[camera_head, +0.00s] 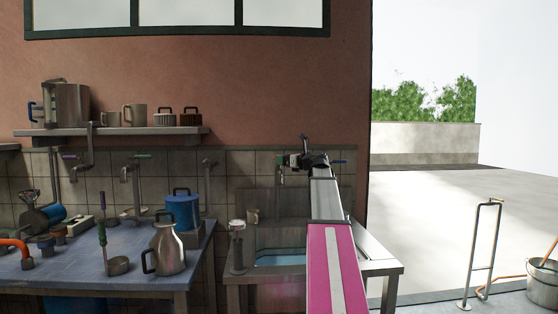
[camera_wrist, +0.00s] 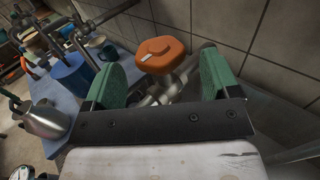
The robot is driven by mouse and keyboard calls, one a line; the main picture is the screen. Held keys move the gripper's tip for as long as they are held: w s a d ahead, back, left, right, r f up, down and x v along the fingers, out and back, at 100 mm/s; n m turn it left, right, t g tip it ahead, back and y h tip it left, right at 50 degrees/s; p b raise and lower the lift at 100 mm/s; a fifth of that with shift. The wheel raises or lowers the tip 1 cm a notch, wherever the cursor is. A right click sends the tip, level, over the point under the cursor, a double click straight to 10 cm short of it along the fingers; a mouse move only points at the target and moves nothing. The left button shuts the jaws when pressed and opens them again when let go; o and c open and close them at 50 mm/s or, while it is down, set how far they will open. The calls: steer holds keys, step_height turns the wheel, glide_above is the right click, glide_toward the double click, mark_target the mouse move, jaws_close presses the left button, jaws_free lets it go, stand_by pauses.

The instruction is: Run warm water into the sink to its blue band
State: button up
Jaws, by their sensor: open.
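The steel sink (camera_head: 262,237) stands right of the workbench. A light blue patch (camera_head: 282,259) shows low in its basin; I cannot tell whether it is water or the band. A tap spout (camera_head: 281,177) hangs from the wall above it. My gripper (camera_head: 303,160) is raised at the wall over the sink, and my arm hides part of the basin. In the wrist view my gripper (camera_wrist: 165,78) is open, its green pads apart. An orange tap knob (camera_wrist: 162,54) lies ahead between the fingertips, not clasped. A blue handle (camera_head: 339,161) shows right of my gripper.
A shelf (camera_head: 110,133) with pots hangs above. A steel cylinder (camera_head: 237,248) stands at the sink's left edge. Open floor lies at right.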

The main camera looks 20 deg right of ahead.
steer(key=shift+x, duration=1.9)
steer(key=shift+c, duration=0.3)
steer(key=c, duration=0.8)
steer(key=shift+c, duration=0.2)
